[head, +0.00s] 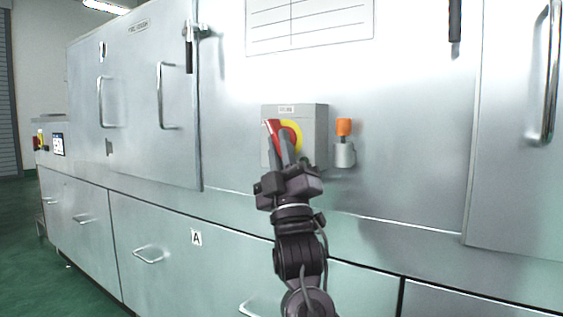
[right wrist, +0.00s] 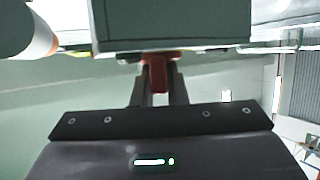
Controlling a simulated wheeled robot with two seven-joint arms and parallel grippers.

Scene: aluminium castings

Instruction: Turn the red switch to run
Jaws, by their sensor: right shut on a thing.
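The red switch (head: 271,130) has a red handle over a yellow round plate (head: 293,131) on the front of a grey box (head: 317,119). The handle looks tilted, its upper end towards the left. My right gripper (head: 285,148) is at the switch, its fingers in front of the plate and shut on the red handle. In the right wrist view the red handle (right wrist: 158,76) sits between the two fingers of the right gripper (right wrist: 158,88), below the grey box (right wrist: 170,25). The fingers hide part of the handle and plate. My left gripper is not in view.
An orange-topped grey cylinder (head: 344,128) sticks out just right of the box. Door handles (head: 165,95) and a black-gripped latch (head: 189,55) project from the metal cabinet. Drawers (head: 150,254) lie below. The green floor (head: 20,250) at left is clear.

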